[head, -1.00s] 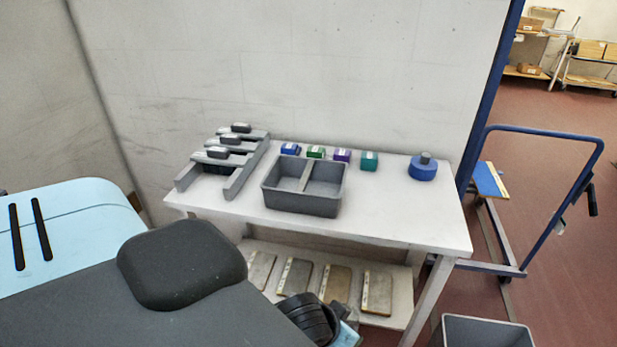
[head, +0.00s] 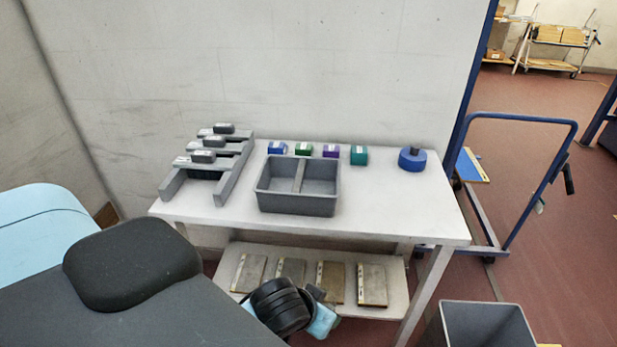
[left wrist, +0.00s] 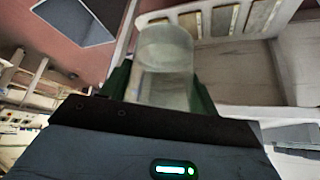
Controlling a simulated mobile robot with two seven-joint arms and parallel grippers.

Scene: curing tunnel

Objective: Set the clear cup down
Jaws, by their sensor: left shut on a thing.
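The clear cup (left wrist: 163,65) is in the left wrist view, a pale see-through cylinder. My left gripper (left wrist: 160,88) is shut on it, with a dark green finger on each side. The cup's lower part is hidden behind the gripper body. In the head view neither the cup nor the left gripper can be made out. The white table (head: 385,205) stands ahead in the head view. My right gripper is in neither view.
On the table are a grey two-compartment bin (head: 298,200), a grey rack (head: 228,185), several small coloured boxes (head: 331,151) and a blue round object (head: 412,160). The table's front right is clear. Slabs (head: 372,284) lie on the lower shelf. A grey floor bin (head: 485,325) and blue cart (head: 515,245) stand right.

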